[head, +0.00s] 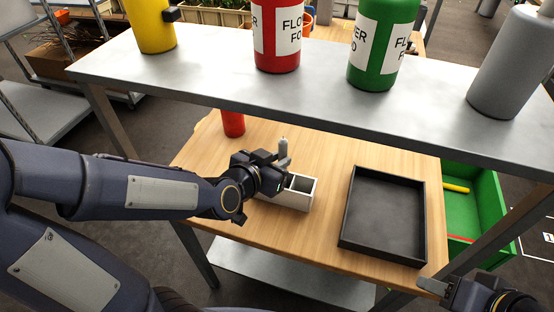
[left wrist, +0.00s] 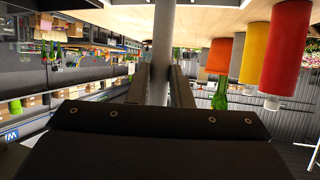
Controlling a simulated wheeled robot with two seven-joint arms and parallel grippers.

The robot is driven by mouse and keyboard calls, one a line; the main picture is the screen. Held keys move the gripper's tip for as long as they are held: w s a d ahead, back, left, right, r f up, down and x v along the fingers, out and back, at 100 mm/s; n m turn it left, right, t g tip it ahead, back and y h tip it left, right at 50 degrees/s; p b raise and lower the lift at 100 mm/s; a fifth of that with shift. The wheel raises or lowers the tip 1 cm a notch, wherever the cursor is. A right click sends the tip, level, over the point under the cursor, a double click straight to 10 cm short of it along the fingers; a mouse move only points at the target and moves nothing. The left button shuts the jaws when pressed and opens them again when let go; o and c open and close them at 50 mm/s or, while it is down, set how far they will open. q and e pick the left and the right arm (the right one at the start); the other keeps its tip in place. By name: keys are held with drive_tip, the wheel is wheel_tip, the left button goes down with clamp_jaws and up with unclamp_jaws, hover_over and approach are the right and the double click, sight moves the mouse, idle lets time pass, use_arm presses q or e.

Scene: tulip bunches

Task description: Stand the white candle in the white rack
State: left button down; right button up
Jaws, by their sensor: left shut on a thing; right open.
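The white candle (head: 283,146) looks pale grey and stands about upright in my left gripper (head: 284,162). It also shows between the two fingers in the left wrist view (left wrist: 163,45). The left gripper is shut on it. The white rack (head: 303,200) is on the wooden table, just right of and in front of the candle, with dark open compartments on top. The candle's lower end is hidden in the head view, so I cannot tell its height over the rack. My right gripper (head: 436,287) is open and empty at the lower right, beyond the table's front edge.
A black tray (head: 345,238) lies right of the rack. A metal shelf (head: 220,72) with several large bottles spans above the table's back. A red cylinder (head: 233,123) stands behind my left gripper. A green crate (head: 484,200) is at the right.

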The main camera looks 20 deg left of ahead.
use_arm(q)
drive_tip(key=shift+f+b, duration=0.4)
drive_tip(key=shift+f, duration=0.1)
drive_tip(key=c, duration=0.6)
unclamp_jaws()
drive_tip(key=p+v, duration=0.2)
drive_tip(key=v, duration=0.6)
drive_tip(key=shift+w, duration=0.1)
idle(0.8)
